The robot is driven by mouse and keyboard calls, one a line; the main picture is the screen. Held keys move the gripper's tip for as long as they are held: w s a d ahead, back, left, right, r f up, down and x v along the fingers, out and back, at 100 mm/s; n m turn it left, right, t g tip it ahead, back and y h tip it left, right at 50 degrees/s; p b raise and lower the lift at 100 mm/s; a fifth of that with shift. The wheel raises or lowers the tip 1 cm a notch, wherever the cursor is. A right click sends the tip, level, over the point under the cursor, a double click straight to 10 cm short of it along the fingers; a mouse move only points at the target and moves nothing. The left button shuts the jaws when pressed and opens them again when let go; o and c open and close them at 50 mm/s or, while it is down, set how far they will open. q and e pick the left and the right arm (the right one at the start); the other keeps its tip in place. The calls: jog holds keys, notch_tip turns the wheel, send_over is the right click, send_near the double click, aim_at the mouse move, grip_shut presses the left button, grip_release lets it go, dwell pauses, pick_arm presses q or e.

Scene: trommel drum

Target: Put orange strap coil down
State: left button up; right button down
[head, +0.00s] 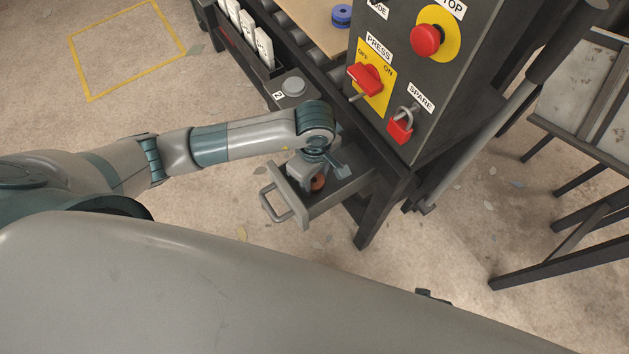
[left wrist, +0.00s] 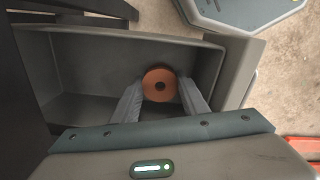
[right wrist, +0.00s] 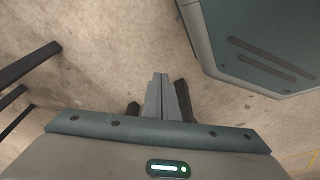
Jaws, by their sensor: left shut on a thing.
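The orange strap coil (left wrist: 160,84) is a small ring with a dark centre hole. It is between the two fingers of my left gripper (left wrist: 160,92), inside the open grey drawer (left wrist: 88,60). In the head view the coil (head: 318,183) shows in part below my left gripper (head: 311,176), which reaches down into the drawer (head: 322,203). The left gripper is shut on the coil. I cannot tell whether the coil touches the drawer floor. My right gripper (right wrist: 165,95) has its fingers together and empty, above the bare floor.
The drawer's handle (head: 272,207) faces out from the dark bench. A control panel (head: 440,75) with a red stop button (head: 426,39), a red switch (head: 365,78) and a red padlock (head: 400,130) stands above. A blue coil (head: 341,15) lies on the bench top.

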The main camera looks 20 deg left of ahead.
pick_arm(q)
jog(key=shift+f, duration=1.2)
pick_arm(e)
jog(key=shift+f, duration=0.15)
pick_arm(q)
jog(key=shift+f, duration=0.1)
jog(key=o, duration=1.1)
pick_arm(e)
jog(key=shift+w+r, duration=0.25)
jog(key=shift+r, duration=0.2)
jog(key=shift+s+f, duration=0.15)
jog(key=shift+s, duration=0.05)
